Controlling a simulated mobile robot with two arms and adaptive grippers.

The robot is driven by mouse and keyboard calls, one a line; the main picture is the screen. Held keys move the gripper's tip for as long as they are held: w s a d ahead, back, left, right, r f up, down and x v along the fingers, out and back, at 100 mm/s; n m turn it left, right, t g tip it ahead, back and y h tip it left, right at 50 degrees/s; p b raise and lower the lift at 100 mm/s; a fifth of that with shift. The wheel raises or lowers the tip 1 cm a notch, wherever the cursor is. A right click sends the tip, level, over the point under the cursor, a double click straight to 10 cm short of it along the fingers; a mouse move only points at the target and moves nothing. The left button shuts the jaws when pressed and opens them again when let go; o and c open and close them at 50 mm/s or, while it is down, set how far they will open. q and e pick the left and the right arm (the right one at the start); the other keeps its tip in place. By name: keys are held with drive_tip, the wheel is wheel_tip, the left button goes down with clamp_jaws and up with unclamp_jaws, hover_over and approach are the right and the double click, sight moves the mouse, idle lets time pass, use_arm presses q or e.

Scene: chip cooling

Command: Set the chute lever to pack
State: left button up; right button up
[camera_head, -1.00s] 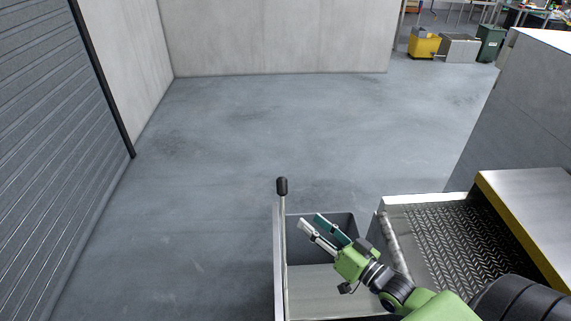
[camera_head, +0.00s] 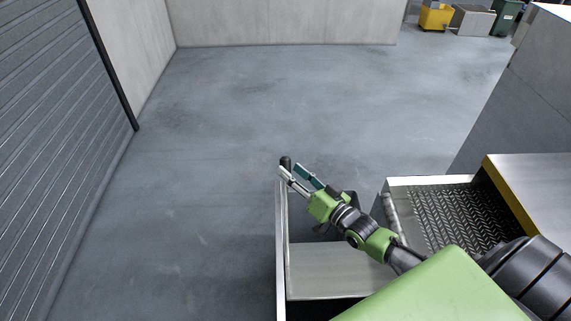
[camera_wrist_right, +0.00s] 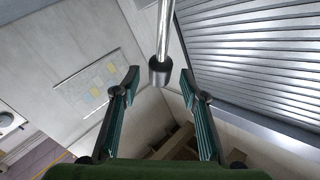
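The chute lever is a thin metal rod with a black knob (camera_head: 286,161), standing upright at the left side of the chute (camera_head: 335,272). In the right wrist view the knob (camera_wrist_right: 160,73) hangs between the two finger tips, with a visible gap to each finger. My right gripper (camera_head: 293,171) is open, its fingers pointing at the knob in the head view; it also shows in the wrist view (camera_wrist_right: 159,84). Whether a finger touches the knob cannot be told from the head view. Part of the rod is hidden. My left gripper is out of view.
A conveyor with a ribbed dark belt (camera_head: 450,215) stands right of the chute, beside a yellow-edged metal top (camera_head: 540,180). A grey shutter (camera_head: 50,150) is at the left. Open floor (camera_head: 270,100) lies beyond the lever.

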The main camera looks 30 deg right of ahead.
sight(290, 170)
drive_tip(key=shift+x, duration=1.2)
drive_tip(key=shift+w+a, duration=0.1)
drive_tip(key=shift+w, duration=0.6)
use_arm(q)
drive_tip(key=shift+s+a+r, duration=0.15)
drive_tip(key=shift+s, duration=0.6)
use_arm(e)
clamp_jaws()
